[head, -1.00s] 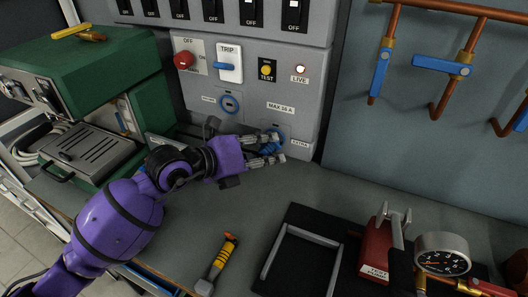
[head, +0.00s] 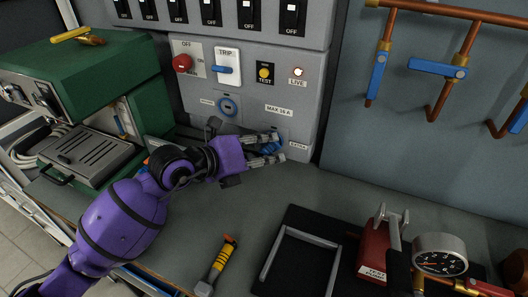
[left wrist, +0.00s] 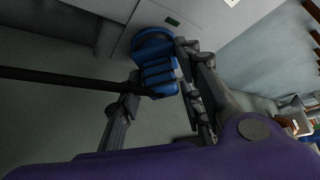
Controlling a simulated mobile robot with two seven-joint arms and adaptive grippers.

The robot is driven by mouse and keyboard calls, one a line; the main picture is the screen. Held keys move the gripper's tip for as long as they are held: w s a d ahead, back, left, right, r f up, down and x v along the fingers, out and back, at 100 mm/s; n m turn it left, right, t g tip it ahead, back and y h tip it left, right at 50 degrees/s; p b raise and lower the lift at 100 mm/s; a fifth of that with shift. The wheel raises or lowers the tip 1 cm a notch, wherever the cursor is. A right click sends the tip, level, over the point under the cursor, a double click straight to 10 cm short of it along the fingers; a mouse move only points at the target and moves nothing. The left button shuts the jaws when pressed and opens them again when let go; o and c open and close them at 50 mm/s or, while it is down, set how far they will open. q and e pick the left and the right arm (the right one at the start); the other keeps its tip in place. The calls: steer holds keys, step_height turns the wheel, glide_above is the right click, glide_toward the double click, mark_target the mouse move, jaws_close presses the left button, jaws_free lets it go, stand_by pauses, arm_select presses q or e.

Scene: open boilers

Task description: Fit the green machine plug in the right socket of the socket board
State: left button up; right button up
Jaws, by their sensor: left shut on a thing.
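My left gripper (head: 278,147) is at the lower right of the grey socket board (head: 263,96), shut on a blue plug (head: 268,146). In the left wrist view the ribbed blue plug (left wrist: 158,72) sits between the fingers, and a black cable (left wrist: 70,82) runs off to the left. The plug's front meets or nearly meets a round blue socket rim (left wrist: 150,36) on the board. I cannot tell how deep it sits. The left socket (head: 228,105) is a blue ring and looks empty. The right gripper is not in view.
The green machine (head: 85,75) stands at the left. A row of black switches, a red knob (head: 182,63) and a blue trip lever (head: 223,70) are above the sockets. An orange-handled tool (head: 217,263) and a pressure gauge (head: 440,254) are on the bench.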

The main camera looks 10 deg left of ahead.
arm_select(q)
steer(key=shift+w, duration=0.25)
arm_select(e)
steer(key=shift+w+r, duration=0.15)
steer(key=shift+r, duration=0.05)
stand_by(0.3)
arm_select(q)
steer(key=shift+f, duration=0.1)
stand_by(0.8)
steer(key=o, duration=1.4)
steer(key=shift+c, duration=0.2)
steer(key=shift+s, duration=0.1)
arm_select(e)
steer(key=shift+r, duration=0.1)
arm_select(q)
steer(key=shift+p+v, duration=1.25)
steer(key=shift+v, duration=1.2)
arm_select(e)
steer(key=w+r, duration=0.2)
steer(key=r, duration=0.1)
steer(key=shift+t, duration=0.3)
